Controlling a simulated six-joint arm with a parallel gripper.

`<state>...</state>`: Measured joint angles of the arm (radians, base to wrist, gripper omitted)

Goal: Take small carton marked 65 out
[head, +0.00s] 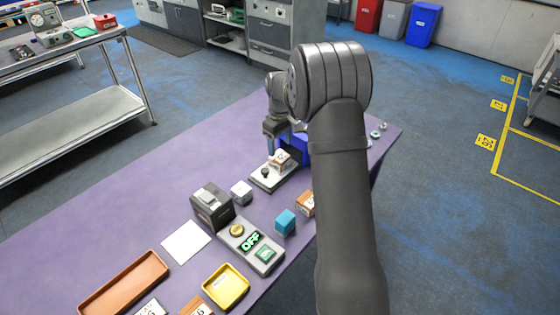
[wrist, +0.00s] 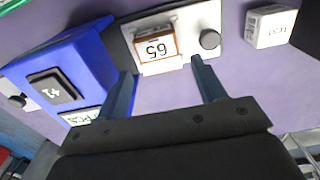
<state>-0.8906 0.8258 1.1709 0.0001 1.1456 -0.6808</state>
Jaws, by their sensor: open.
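The small carton marked 65 (wrist: 156,48) is brown with a white label. In the wrist view it sits on a white plate (wrist: 189,24), beside a dark round knob (wrist: 210,39). In the head view the carton (head: 280,158) rests on the same plate (head: 266,180) in front of my gripper's end. My gripper (wrist: 161,72) is open, its two fingers spread on either side below the carton in the picture. The fingers do not visibly touch the carton. In the head view my arm hides part of the scene and the fingertips are hard to make out.
A white box marked TEST (wrist: 270,27) is on the right. In the head view, a blue cube (head: 285,222), a control panel reading OFF (head: 240,238) and trays (head: 227,287) lie nearer.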

